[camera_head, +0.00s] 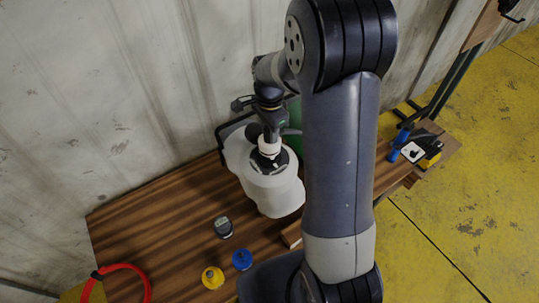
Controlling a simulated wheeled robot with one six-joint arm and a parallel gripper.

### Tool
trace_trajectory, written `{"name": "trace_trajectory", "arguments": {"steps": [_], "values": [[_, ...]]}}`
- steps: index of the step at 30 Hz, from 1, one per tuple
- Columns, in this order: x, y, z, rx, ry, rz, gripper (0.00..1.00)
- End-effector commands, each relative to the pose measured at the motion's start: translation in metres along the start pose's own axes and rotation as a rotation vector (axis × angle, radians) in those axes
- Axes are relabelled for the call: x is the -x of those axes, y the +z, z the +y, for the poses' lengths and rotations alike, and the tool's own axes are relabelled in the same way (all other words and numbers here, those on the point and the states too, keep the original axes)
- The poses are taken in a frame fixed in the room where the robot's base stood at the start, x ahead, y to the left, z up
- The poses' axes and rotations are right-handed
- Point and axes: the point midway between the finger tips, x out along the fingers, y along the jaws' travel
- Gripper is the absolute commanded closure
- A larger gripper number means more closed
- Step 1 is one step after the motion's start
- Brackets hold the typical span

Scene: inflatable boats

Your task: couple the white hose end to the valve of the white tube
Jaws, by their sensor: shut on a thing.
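The white tube (272,192) is a bulky, rounded white body on the wooden table, near the wall. Its valve (263,164) shows as a dark round patch on top, partly covered. My gripper (269,134) is above the valve, pointing down, and is shut on the white hose end (269,150). The white hose end is directly over the valve in this view. I cannot tell whether it touches the valve or is seated in it. The fingertips are small and partly hidden.
On the table stand a dark round piece (223,227), a blue one (242,259) and a yellow one (212,278). A red hose (125,267) curves at the lower left. A yellow-black device (431,155) lies at the right. A wall (100,110) closes the back.

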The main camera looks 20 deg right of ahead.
Motion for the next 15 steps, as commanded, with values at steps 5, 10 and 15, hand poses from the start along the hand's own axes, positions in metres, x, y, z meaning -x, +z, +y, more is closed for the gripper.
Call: {"name": "trace_trajectory", "arguments": {"steps": [5, 10, 15], "values": [[-0.006, 0.000, 0.000, 0.000, 0.000, 0.000, 0.95], [-0.013, 0.000, 0.000, 0.000, 0.000, 0.000, 0.95], [-0.020, 0.000, 0.000, 0.000, 0.000, 0.000, 0.95]]}}
